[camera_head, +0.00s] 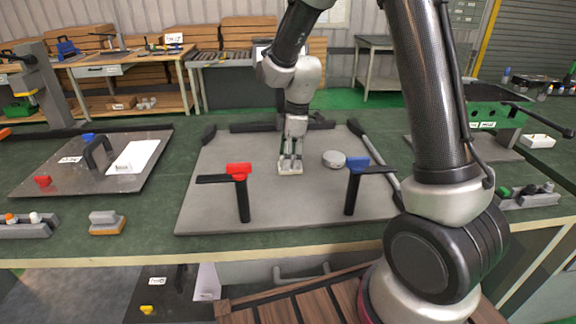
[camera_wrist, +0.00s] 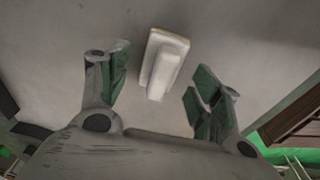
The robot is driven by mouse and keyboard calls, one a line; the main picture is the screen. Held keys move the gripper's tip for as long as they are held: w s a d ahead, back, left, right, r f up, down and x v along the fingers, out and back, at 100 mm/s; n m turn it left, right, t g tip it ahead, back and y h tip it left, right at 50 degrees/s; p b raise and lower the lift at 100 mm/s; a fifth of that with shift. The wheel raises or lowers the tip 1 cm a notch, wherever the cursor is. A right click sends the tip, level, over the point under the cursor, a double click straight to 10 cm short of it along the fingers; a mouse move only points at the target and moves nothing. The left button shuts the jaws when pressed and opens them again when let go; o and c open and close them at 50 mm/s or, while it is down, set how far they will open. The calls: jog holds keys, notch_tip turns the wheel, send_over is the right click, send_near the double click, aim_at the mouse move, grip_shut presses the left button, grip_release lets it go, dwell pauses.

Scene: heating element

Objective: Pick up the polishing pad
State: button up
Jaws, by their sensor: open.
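The polishing pad (camera_head: 290,171) appears to be the small cream block on the grey plate, directly below my gripper (camera_head: 291,158) in the head view. In the wrist view the pad (camera_wrist: 165,60) is a pale rectangular base with a raised narrower grip. It lies between the lines of my two green-lined fingers and slightly beyond their tips. My gripper is open and points down at it. Nothing is held. I cannot tell whether the fingertips touch the pad.
The grey plate (camera_head: 260,215) carries a red-topped clamp (camera_head: 240,185) left of the pad, a blue-topped clamp (camera_head: 355,180) to the right, and a round grey disc (camera_head: 333,159) close by. An orange-based block (camera_head: 107,223) sits on the green bench. The plate's front is clear.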

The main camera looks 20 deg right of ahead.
jog(key=shift+f, duration=0.8)
jog(key=c, duration=1.1)
notch_tip(320, 180, up, 10)
jog(key=shift+r, duration=0.1)
jog(key=o, duration=0.5)
jog(key=c, duration=0.4)
